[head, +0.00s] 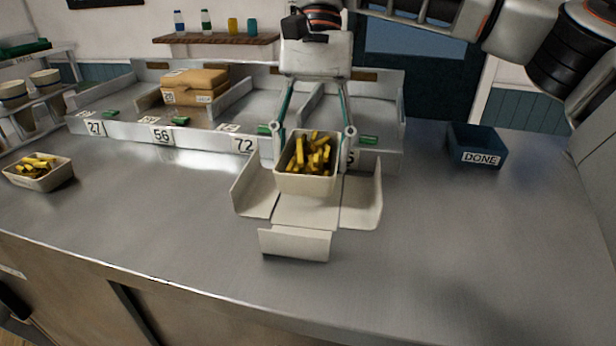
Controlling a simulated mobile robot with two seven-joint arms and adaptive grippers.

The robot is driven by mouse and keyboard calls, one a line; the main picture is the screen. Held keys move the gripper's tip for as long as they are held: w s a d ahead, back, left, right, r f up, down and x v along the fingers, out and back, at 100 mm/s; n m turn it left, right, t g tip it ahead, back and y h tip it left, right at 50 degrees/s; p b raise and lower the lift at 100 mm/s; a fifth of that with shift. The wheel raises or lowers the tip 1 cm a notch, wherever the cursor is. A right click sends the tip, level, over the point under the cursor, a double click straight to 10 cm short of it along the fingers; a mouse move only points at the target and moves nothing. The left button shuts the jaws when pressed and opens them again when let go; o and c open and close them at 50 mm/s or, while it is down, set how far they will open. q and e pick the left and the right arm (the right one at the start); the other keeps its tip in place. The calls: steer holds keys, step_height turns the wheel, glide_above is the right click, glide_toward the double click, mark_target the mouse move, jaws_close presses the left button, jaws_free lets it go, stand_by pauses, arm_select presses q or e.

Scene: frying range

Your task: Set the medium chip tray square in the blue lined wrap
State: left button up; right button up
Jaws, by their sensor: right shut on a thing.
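A cream chip tray (304,184) full of yellow chips is held upright between the fingers of my right gripper (312,146), which reaches down from above. The tray is over the back part of an open, pale wrap (305,212) on the steel counter. The wrap's left, right and front flaps stand partly raised; its back part is hidden behind the tray. No blue lining shows on it. I cannot tell whether the tray's base touches the wrap. A second chip tray (40,182) with chips stands at the far left. My left gripper is not in view.
Behind the wrap is a low steel rack (205,131) with numbered bays; one holds brown boxes (195,88). A dark blue bin marked DONE (478,147) stands at the right. The counter (160,225) is clear left and right of the wrap.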

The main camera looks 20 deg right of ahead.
mark_target(311, 170)
steer(key=shift+f, duration=0.1)
steer(key=shift+s+f, duration=0.1)
steer(key=shift+f, duration=0.2)
step_height(311, 170, down, 4)
steer(key=shift+r+b, duration=0.2)
steer(key=shift+b, duration=0.3)
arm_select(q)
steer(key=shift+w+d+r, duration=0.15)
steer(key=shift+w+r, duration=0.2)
arm_select(e)
steer(key=o, duration=1.3)
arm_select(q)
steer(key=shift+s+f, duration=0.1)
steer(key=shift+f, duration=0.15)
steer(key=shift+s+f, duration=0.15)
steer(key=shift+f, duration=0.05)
